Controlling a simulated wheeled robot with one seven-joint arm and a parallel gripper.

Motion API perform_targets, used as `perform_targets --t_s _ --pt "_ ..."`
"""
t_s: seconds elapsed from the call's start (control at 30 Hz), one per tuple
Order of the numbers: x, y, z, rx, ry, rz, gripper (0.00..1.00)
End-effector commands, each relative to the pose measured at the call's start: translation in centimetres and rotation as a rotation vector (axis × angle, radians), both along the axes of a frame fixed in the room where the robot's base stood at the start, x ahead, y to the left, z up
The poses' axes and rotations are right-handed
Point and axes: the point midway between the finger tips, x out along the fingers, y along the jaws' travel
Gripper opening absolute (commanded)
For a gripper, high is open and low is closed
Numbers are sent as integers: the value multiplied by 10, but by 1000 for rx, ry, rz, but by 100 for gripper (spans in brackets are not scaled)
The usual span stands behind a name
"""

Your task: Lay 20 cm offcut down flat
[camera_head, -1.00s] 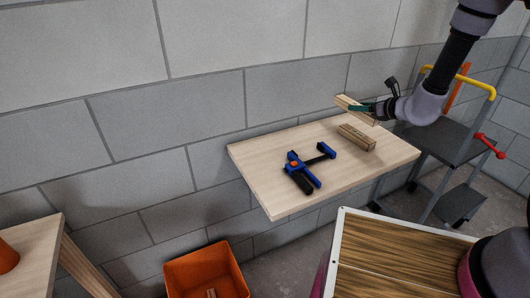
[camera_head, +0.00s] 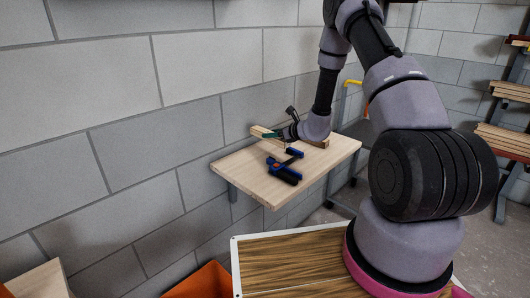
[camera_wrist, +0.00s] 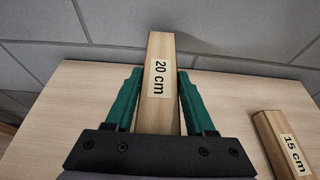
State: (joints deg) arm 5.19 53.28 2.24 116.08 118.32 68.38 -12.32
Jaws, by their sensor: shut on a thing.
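The 20 cm offcut (camera_wrist: 158,85) is a pale wooden batten with a "20 cm" label, between the green fingers of my gripper (camera_wrist: 158,95) in the wrist view. My gripper is shut on it. In the head view the offcut (camera_head: 262,131) sticks out to the left of my gripper (camera_head: 274,134), over the back part of the wall-side wooden table (camera_head: 240,182). Whether its underside touches the table cannot be told. Its near end is hidden by the gripper body.
The 15 cm offcut (camera_wrist: 287,145) lies to the right on the table; it is partly hidden behind my wrist in the head view (camera_head: 322,143). A blue and black clamp (camera_head: 284,170) lies at the table's middle front. The block wall (camera_head: 160,130) is close behind. An orange bin (camera_head: 200,283) stands below.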

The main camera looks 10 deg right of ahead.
Motion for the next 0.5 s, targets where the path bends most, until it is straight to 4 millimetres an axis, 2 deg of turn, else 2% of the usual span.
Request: perform_targets --t_s 0.03,0.27,0.5 --pt "0 0 -9 1 1 -1 0" --pt "0 1 -28 1 -1 0 0" --pt "0 1 -61 2 0 1 0"
